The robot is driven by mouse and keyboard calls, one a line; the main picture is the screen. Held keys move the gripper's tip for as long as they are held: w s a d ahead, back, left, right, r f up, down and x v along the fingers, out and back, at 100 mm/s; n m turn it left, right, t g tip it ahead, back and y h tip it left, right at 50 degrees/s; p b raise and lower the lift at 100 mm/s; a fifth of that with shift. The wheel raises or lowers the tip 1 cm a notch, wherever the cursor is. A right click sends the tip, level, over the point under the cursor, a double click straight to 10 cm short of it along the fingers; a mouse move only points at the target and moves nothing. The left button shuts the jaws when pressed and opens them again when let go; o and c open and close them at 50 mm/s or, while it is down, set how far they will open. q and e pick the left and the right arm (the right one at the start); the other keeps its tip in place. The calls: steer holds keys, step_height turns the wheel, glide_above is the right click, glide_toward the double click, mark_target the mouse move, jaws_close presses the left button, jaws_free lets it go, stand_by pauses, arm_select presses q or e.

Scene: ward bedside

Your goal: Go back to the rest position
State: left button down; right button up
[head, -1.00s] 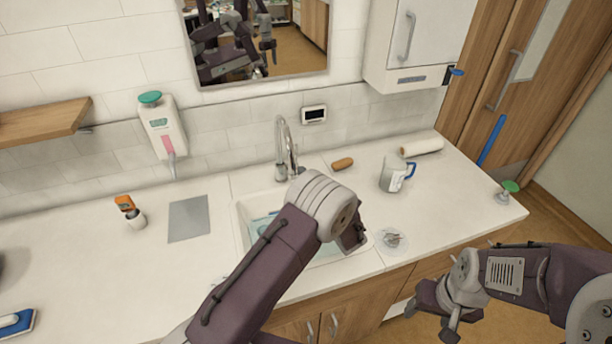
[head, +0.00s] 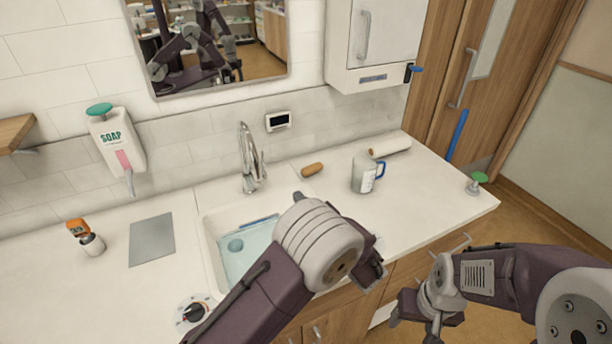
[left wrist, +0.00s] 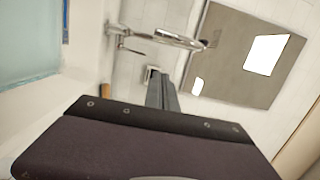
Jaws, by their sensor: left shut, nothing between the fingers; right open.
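My left arm reaches in from the bottom of the head view, in front of the sink (head: 210,235). My left gripper (head: 372,272) is mostly hidden behind its own wrist, near the counter's front edge. In the left wrist view its narrow fingers (left wrist: 160,92) are together with nothing between them. My right gripper (head: 418,318) is at the lower right, open and empty, in front of the cabinets and below the counter's level.
The counter (head: 415,205) holds a jug with a blue handle (head: 365,175), a paper roll (head: 390,146) and a round dial (head: 193,311) near my left arm. A soap dispenser (head: 118,140) and a mirror (head: 215,45) are on the wall. Floor shows at the right.

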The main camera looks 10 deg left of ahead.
arm_select(q)
steer(key=s+a+r+n+g+y, duration=0.1)
steer(key=a+r+n+g+y, duration=0.35)
steer(key=a, duration=0.85)
steer(key=s+a+f+n+g+h, duration=0.3)
steer(key=s+a+n+g, duration=0.3)
steer(key=s+a, duration=0.5)
steer(key=s+d+f+n+g+h, duration=0.1)
steer(key=s+d+f+g+h, duration=0.1)
steer(key=s+f+h, duration=0.3)
steer(key=s+d+f+g+h, duration=0.2)
steer(key=s+f+g, duration=0.1)
steer(key=s, duration=0.4)
steer(key=d+f+t+h, duration=0.1)
steer(key=d+h, duration=0.1)
steer(key=d, duration=0.2)
steer(key=w+d+f+m+t+h, duration=0.1)
steer(key=d+f+h, duration=0.1)
steer(key=d, duration=0.2)
steer(key=d+f+t+h, duration=0.1)
steer(key=d+h, duration=0.2)
steer(key=d, duration=0.1)
steer(key=shift+w+d+f+t, duration=0.25)
steer(key=shift+w+d+f, duration=0.05)
steer(key=shift+d, duration=0.05)
steer(key=shift+w+m, duration=0.15)
steer(key=shift+m, duration=0.2)
steer(key=shift+a, duration=0.15)
